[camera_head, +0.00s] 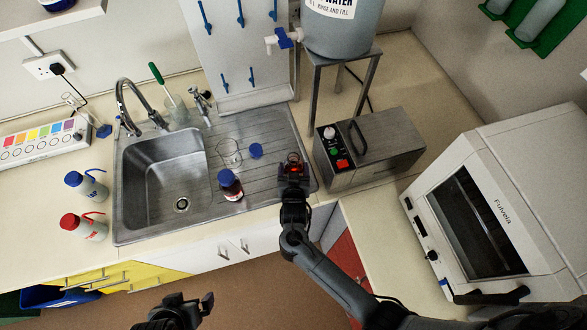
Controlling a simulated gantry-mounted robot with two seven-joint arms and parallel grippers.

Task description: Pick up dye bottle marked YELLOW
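A dark bottle with a blue cap and a pale label (230,186) stands on the steel drainboard (262,190), right of the sink bowl. Its label is too small to read, and I see no bottle clearly marked YELLOW. My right gripper (293,163) is over the right end of the drainboard, right of that bottle and apart from it. Something dark with red shows at its tips; I cannot tell whether it is held. My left gripper (191,301) is low at the front, off the counter, with its fingers apart and nothing visible between them.
A clear beaker (229,152) and a loose blue cap (256,150) are behind the dark bottle. Blue-capped (90,186) and red-capped (84,227) wash bottles stand left of the sink. A steel water bath (375,150) is close right of my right gripper.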

